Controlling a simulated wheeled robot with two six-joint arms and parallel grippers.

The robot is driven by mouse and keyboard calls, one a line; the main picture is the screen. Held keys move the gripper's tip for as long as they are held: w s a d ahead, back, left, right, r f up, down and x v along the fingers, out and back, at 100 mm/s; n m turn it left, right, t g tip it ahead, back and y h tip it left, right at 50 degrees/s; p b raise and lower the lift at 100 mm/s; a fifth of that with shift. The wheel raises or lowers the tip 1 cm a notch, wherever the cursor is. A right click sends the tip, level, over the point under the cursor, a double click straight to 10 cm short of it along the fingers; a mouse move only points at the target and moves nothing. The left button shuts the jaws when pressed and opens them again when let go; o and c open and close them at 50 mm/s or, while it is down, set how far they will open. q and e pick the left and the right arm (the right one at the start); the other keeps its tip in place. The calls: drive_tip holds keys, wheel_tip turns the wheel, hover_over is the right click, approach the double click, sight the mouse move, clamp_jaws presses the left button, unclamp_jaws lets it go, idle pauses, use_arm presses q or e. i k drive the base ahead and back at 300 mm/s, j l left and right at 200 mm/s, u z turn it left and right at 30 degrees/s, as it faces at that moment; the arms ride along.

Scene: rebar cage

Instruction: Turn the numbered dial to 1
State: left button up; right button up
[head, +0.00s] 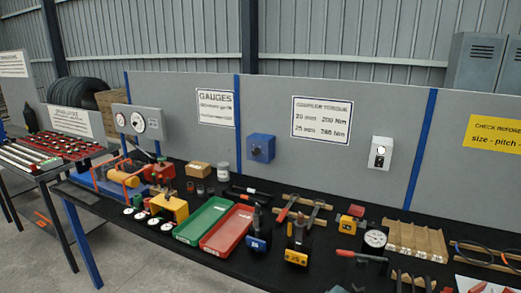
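A blue box (261,148) with a dark round knob on its front is fixed to the grey back panel, between the "GAUGES" sign and the coupler torque sign. It looks like the dial, but its numbers and setting are too small to read. Neither of my grippers shows in the head view, and nothing is seen touching the blue box.
A black-topped bench (210,258) runs below the panel. It holds a green tray (203,220), a red tray (227,230), upright power tools (297,240) and a round gauge (375,239). A white switch box (381,153) hangs right of the blue box.

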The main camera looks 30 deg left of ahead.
sight(256, 151)
drive_tip(key=j+z, duration=0.2)
drive_tip(key=j, duration=0.4)
drive_tip(key=j+z, duration=0.2)
drive_tip(key=j, duration=0.35)
drive_tip(key=k+j+z, duration=0.2)
drive_tip(key=j, duration=0.4)
drive_tip(key=i, duration=0.05)
